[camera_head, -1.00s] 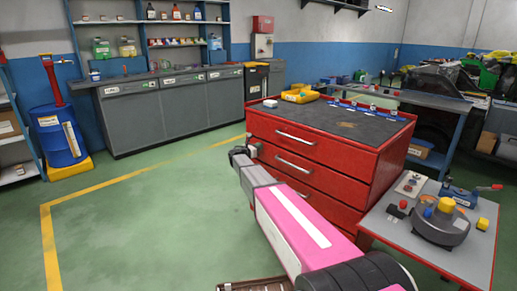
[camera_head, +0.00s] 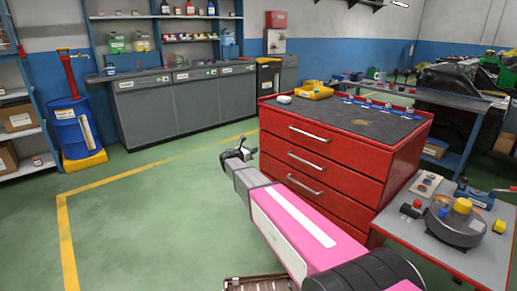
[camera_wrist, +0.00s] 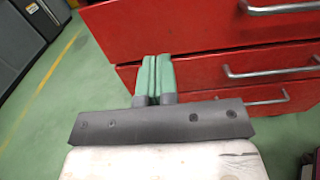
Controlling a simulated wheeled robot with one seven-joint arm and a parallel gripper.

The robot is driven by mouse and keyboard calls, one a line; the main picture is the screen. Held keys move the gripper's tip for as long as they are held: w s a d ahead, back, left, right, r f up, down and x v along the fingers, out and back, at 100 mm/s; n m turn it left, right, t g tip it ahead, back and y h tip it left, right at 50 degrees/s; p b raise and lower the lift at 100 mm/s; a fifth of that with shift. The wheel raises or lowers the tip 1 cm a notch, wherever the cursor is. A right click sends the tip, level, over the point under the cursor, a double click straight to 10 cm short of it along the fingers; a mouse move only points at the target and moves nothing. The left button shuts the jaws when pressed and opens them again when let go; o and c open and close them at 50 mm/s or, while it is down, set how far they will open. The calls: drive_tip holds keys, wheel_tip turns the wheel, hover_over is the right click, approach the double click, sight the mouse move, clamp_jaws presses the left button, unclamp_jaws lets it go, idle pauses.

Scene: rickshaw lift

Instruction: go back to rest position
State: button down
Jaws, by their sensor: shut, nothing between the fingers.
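My gripper (camera_head: 240,152) is at the end of my pink and grey arm, beside the left side of the red drawer cabinet (camera_head: 318,158). In the wrist view its two green fingers (camera_wrist: 154,76) are pressed together and hold nothing. The cabinet's red drawer fronts (camera_wrist: 215,30) fill the upper right of that view, beyond the fingertips. A gap of green floor shows between gripper and cabinet in the head view.
A small table (camera_head: 450,245) with a round grey device stands at the right, near my arm. A blue barrel (camera_head: 75,130) and grey counters (camera_head: 185,105) stand at the back left. The green floor (camera_head: 150,225) at the left is clear.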

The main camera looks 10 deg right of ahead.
drive_tip(key=s+d+f+m+g+y, duration=0.2)
drive_tip(key=s+d+f+m, duration=0.15)
drive_tip(key=s, duration=0.45)
drive_tip(key=s+d+f+m+g+y, duration=0.2)
drive_tip(key=s+d+f+m+g, duration=0.1)
drive_tip(key=s+m, duration=0.3)
drive_tip(key=s+d+f+m+g+y, duration=0.2)
drive_tip(key=s+d+f+m, duration=0.2)
drive_tip(key=s, duration=0.5)
drive_tip(key=s+a+f+m+g+y, duration=0.1)
drive_tip(key=s+m+y, duration=0.3)
drive_tip(key=s, duration=0.5)
drive_tip(key=s+a+f+m+g+y, duration=0.1)
drive_tip(key=s+a+m+g+y, duration=0.1)
drive_tip(key=s+m+y, duration=0.3)
drive_tip(key=s+m, duration=0.2)
drive_tip(key=s, duration=0.2)
drive_tip(key=shift+s+a, duration=0.15)
drive_tip(key=shift+s, duration=0.15)
